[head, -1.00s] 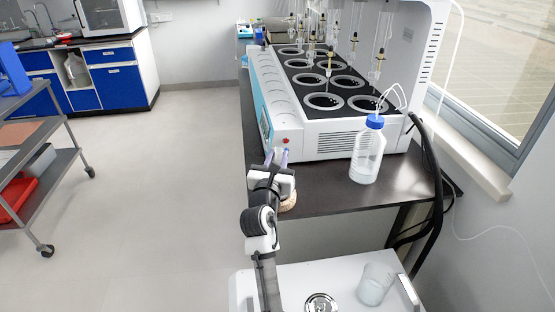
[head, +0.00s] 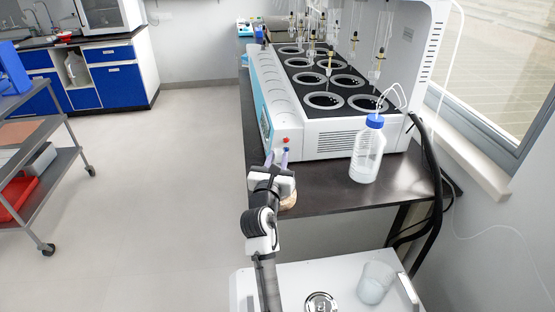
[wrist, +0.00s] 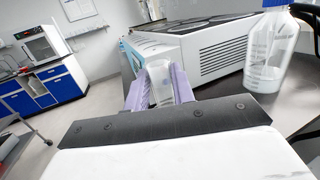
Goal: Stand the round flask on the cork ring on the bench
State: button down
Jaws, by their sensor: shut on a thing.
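My gripper (head: 277,158) is over the near left corner of the dark bench (head: 340,196), its two purple fingers pointing away toward the white distiller. In the wrist view my gripper (wrist: 158,82) has its fingers on either side of a clear glass piece (wrist: 160,90), which looks like part of the round flask. The flask's round body is not clearly visible. The tan cork ring (head: 289,202) is on the bench, just right of my wrist and partly hidden by it. Whether the flask touches the ring cannot be seen.
The distiller (head: 325,140) fills the bench behind the gripper. A clear bottle with a blue cap (head: 366,152) and tubes stands to the right. A beaker (head: 376,282) is on the white surface in front. A wheeled cart (head: 65,158) stands far left; the floor between is clear.

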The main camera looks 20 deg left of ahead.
jog(key=c, duration=1.1)
grip_release()
jog(key=shift+f, duration=0.15)
jog(key=s+f+b, duration=0.1)
jog(key=s+b, duration=0.2)
jog(key=s, duration=1)
jog(key=shift+s+d+f, duration=0.2)
jog(key=shift+s+d, duration=0.1)
jog(key=shift+s, duration=0.05)
